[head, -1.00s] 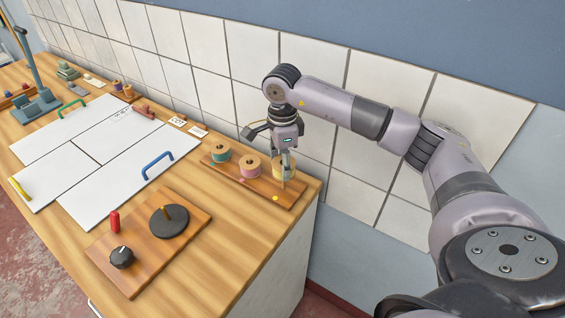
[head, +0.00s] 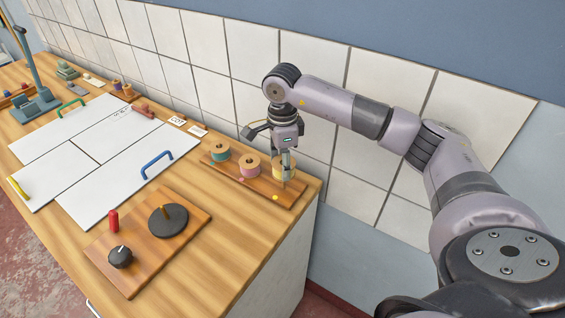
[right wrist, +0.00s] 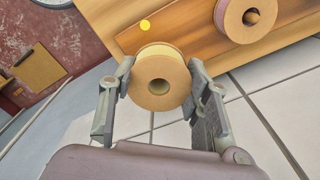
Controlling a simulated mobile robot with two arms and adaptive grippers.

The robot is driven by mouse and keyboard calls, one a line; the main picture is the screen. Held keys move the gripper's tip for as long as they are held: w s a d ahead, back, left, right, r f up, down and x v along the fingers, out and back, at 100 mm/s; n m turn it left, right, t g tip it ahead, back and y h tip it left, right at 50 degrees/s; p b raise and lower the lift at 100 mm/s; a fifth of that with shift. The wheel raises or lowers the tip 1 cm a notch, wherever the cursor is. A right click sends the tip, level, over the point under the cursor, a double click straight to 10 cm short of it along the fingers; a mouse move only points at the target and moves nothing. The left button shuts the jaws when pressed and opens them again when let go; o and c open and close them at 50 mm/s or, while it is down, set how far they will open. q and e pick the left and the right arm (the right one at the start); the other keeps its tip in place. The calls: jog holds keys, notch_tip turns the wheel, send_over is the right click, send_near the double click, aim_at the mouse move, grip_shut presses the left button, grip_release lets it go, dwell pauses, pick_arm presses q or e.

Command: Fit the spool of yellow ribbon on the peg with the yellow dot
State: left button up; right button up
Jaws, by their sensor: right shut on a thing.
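The spool of yellow ribbon (head: 277,169) is between the fingers of my right gripper (head: 285,168), over the right part of a wooden board (head: 256,192). In the right wrist view the spool (right wrist: 158,78) is gripped at its sides, its tan end face and central hole toward the camera. I cannot tell whether a peg is in that hole or how high the spool is above the board. The yellow dot (head: 275,198) is on the board just in front of the spool; it also shows in the right wrist view (right wrist: 145,25). My left gripper is out of view.
A pink-ribbon spool (head: 249,167) and a teal-ribbon spool (head: 220,153) sit on the board left of the held spool. A tiled wall (head: 350,150) is close behind. A board with a black knob (head: 120,257) and dark disc (head: 168,221) lies in front.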

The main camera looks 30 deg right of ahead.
jog(key=shift+f, duration=0.1)
jog(key=shift+f+b, duration=0.65)
jog(key=shift+b, duration=0.05)
jog(key=shift+f, duration=0.35)
jog(key=shift+f+b, duration=0.75)
jog(key=shift+b, duration=0.1)
jog(key=shift+f, duration=0.1)
jog(key=o, duration=1.2)
